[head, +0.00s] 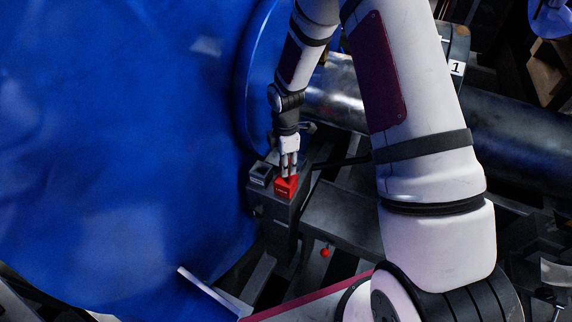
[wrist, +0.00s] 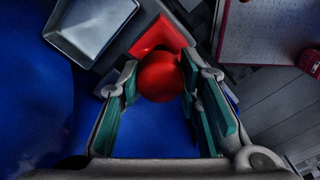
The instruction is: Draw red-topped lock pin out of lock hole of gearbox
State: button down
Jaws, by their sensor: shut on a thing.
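The lock pin's round red top (wrist: 160,77) is between my fingertips in the wrist view. My gripper (wrist: 160,85) is shut on it, with a green-padded finger at each side. The pin's shaft is hidden behind the top, so I cannot tell how deep it sits. A red block (head: 286,187) is on the dark grey gearbox housing (head: 281,215), and it also shows behind the red top in the wrist view (wrist: 160,36). In the head view my gripper (head: 288,172) points down at this block; its fingers hide the pin. The lock hole is not visible.
A grey open box-like fitting (head: 261,174) is beside the red block. A large blue casing (head: 120,140) fills the left. A metal shaft (head: 337,92) runs behind my arm. A small red knob (head: 325,252) is lower right of the housing.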

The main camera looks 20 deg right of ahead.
jog(key=shift+r+p, duration=0.5)
jog(key=shift+r, duration=1.4)
